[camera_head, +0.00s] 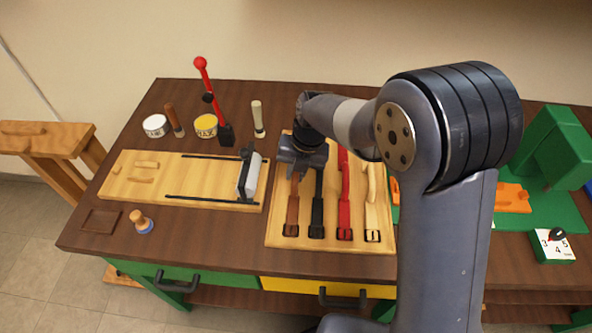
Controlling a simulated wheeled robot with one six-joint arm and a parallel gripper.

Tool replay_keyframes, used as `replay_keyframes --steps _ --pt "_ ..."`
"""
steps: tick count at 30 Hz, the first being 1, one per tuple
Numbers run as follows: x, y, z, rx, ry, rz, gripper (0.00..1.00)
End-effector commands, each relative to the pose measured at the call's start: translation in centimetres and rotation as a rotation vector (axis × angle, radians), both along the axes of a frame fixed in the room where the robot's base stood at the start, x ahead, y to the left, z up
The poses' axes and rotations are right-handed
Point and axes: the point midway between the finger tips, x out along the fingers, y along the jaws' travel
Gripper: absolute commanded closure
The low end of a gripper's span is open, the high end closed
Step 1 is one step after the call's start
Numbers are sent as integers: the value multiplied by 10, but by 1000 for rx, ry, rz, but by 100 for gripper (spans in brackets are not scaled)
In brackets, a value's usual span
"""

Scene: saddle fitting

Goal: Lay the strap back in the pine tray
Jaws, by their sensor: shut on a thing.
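The pine tray (333,245) lies flat on the bench with a brown strap (293,212), a black strap (318,211), a red strap (345,203) and a cream strap (373,212) side by side, buckles toward the front edge. My gripper (301,170) is over the upper ends of the brown and black straps, at the tray's back left. It is shut on a strap. The gripper body hides the grip, so I cannot tell whether that is the brown or the black one, or whether it touches the tray.
Left of the tray is a wooden board (215,175) with dark rails and a white roller-like part (249,177). A red-handled lever (211,100), a yellow tin (206,125) and a white tin (155,126) stand behind. A green machine (555,145) is at right.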

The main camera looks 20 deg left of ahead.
Motion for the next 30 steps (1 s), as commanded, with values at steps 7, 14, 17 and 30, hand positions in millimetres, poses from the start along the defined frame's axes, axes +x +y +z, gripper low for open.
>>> replay_keyframes --steps 7,14,17,30 --pt "0 0 -2 0 0 0 82" --pt "0 0 -2 0 0 0 63" --pt "0 0 -2 0 0 0 63" --pt "3 -6 35 4 -6 -2 63"
